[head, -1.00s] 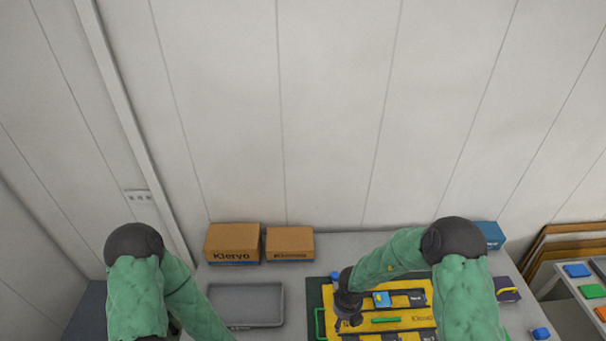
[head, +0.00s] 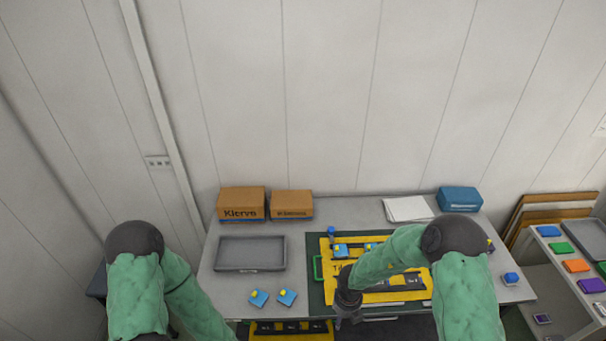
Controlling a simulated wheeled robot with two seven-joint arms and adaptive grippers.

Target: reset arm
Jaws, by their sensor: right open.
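My right arm, in a green sleeve, reaches in from the right. Its dark gripper (head: 342,316) is open and points down at the near edge of the yellow case, with nothing seen in it. My left arm is at the lower left, and its gripper is out of view. Small blue ink bottles with yellow tops, one (head: 258,298) and another (head: 287,297), lie on the table left of the right gripper. The yellow case (head: 398,296) lies on a dark green mat (head: 314,247) and holds more blue pieces, partly hidden by my right arm.
A grey tray (head: 251,240) and two cardboard boxes (head: 242,203) stand at the left and back of the table. A blue box (head: 460,198) and white sheets (head: 407,209) are at the back right. A shelf (head: 556,258) with coloured items stands right of the table.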

